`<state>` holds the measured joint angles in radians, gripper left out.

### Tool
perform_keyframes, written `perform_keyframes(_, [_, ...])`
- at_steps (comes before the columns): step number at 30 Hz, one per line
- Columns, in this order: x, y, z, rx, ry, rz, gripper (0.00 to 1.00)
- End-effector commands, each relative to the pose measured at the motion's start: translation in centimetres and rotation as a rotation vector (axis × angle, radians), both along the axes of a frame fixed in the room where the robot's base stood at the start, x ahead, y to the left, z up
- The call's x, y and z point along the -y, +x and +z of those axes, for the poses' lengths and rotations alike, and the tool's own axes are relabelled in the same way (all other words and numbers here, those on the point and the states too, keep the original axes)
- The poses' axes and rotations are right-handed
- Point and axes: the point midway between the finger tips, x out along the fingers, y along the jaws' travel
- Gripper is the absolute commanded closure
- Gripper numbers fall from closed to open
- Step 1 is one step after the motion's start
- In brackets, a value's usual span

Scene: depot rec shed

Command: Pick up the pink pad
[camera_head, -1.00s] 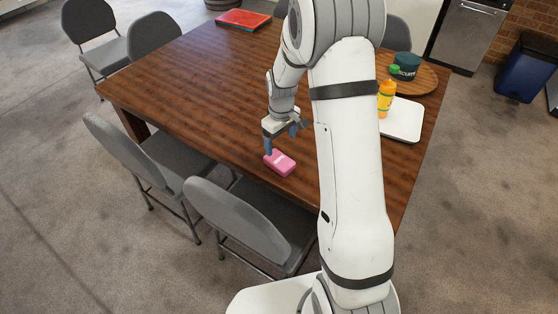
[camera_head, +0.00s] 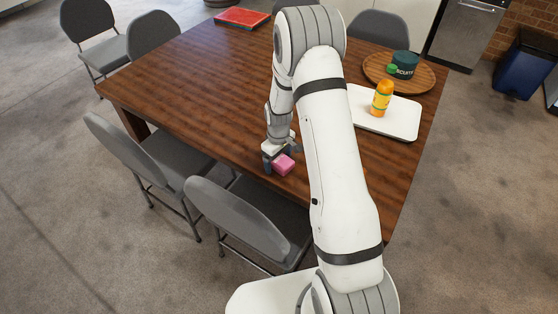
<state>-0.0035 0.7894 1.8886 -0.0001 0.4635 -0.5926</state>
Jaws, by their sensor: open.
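The pink pad (camera_head: 284,165) is a small pink block lying on the brown wooden table (camera_head: 190,95), near its front edge. My gripper (camera_head: 280,162) points down at the pad. Its jaws are open, with one dark finger at the pad's left side and the other behind its right side. I cannot tell whether the fingers touch the pad. Part of the pad's far side is hidden by the gripper.
An orange bottle (camera_head: 381,99) stands on a white tray (camera_head: 402,119) at the right. Behind it, a dark green tin (camera_head: 404,64) sits on a round wooden board (camera_head: 425,79). Grey chairs (camera_head: 240,220) line the front edge. The table's left half is clear.

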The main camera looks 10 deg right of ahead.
Motion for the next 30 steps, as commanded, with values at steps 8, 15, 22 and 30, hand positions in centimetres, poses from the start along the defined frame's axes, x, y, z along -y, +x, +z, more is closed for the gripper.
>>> perform_keyframes(8, [-0.03, 0.01, 0.03, 0.0, 0.0, 0.001, 0.29])
perform_keyframes(15, [-0.06, 0.01, 0.04, 0.0, 0.0, 0.001, 0.48])
perform_keyframes(22, [-0.08, 0.01, 0.06, 0.0, 0.0, 0.001, 0.66])
perform_keyframes(30, [-0.1, 0.05, 0.41, 0.001, 0.0, 0.002, 0.66])
